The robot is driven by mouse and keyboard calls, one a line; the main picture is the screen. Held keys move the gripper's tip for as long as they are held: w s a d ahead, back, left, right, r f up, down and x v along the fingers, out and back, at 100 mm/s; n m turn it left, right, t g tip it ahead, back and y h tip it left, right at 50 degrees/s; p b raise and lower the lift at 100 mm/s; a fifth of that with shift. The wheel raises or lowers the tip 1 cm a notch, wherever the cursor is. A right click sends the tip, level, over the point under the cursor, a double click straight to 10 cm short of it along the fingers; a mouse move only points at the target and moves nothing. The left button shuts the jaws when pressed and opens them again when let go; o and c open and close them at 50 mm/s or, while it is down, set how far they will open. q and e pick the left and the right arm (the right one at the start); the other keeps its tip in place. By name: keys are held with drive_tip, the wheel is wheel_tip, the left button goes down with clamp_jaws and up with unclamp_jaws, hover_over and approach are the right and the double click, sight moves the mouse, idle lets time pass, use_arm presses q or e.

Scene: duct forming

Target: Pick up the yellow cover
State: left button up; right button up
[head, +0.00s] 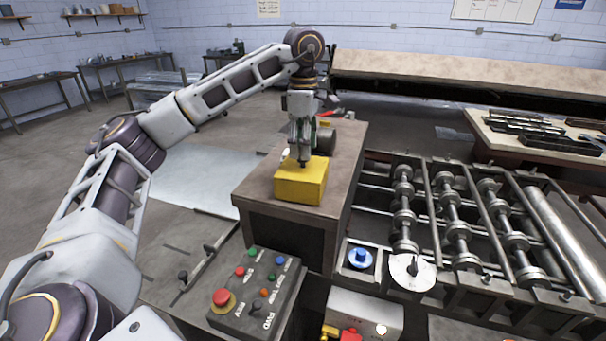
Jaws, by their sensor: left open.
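The yellow cover (301,184) is a box-shaped piece resting on the brown top of a cabinet (262,190) in the middle of the head view. My left gripper (303,160) points straight down right over the cover's top, at its far part. The gripper is open, and its fingertips look close to the cover or touching it; I cannot tell which. The far edge of the cover is partly hidden behind the fingers. My right gripper is out of view.
Behind my gripper, a dark cylindrical part (325,139) sits on the cabinet. A control box (257,296) with coloured buttons stands in front. A roller machine (450,215) lies to the right. The cabinet top left of the cover is clear.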

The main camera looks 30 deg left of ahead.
sight(303, 174)
use_arm(q)
drive_tip(key=shift+f+p, duration=0.4)
drive_tip(key=shift+f, duration=1.6)
drive_tip(key=shift+c, duration=0.2)
drive_tip(key=shift+s, duration=0.1)
clamp_jaws()
